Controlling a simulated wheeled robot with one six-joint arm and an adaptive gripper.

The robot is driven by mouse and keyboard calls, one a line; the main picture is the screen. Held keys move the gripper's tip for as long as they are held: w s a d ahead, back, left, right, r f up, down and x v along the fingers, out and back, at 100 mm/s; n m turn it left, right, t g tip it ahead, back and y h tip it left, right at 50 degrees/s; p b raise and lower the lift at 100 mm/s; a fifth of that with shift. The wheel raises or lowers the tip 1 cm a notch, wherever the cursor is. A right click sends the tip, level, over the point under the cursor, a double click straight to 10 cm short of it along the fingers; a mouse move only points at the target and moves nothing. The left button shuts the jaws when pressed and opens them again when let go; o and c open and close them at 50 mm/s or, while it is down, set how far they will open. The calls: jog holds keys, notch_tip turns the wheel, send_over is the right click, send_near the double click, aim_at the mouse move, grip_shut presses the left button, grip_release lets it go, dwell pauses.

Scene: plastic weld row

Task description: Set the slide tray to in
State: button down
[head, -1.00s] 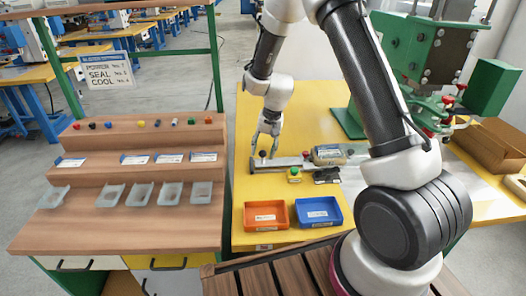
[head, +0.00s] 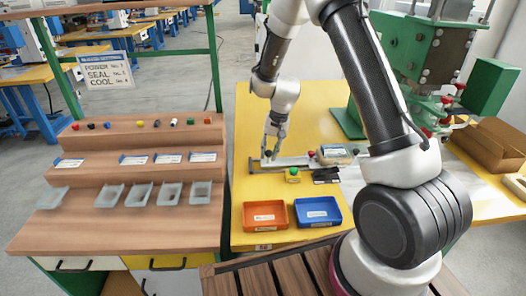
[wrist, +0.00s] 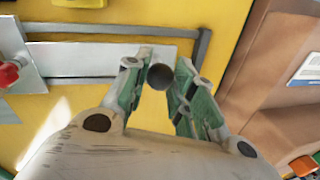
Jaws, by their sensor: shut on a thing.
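The slide tray (head: 292,161) is a flat grey metal strip on the yellow table, set in a dark-edged rail. It also shows in the wrist view (wrist: 85,60). A round black knob (wrist: 160,76) stands at its outer end. My gripper (wrist: 158,80) has its green-padded fingers on either side of this knob and is shut on it. In the head view my gripper (head: 270,150) points down at the tray's left end. A red knob (head: 311,154) and a pale packet (head: 335,151) sit at the tray's right part.
A yellow box with a green button (head: 293,171) and a dark block (head: 325,175) lie in front of the rail. Orange (head: 266,216) and blue (head: 318,211) bins stand nearer. A green press (head: 420,60) stands right; a wooden stepped rack (head: 140,220) stands left.

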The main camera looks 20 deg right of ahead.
send_over(294, 161)
jog(key=d, duration=0.1)
jog(key=shift+s, duration=0.15)
jog(key=c, duration=1.2)
grip_release()
jog(key=shift+o, duration=0.2)
jog(key=shift+r, duration=0.1)
notch_tip(294, 161, up, 12)
jog(key=d, duration=0.2)
jog(key=shift+s+f, duration=0.2)
jog(key=shift+s, duration=0.25)
jog(key=shift+d, duration=0.1)
jog(key=f, duration=0.4)
jog(key=a+f, duration=0.1)
jog(key=f, duration=0.3)
jog(key=w+a+f, duration=0.1)
jog(key=f, duration=0.2)
jog(key=shift+f, duration=0.4)
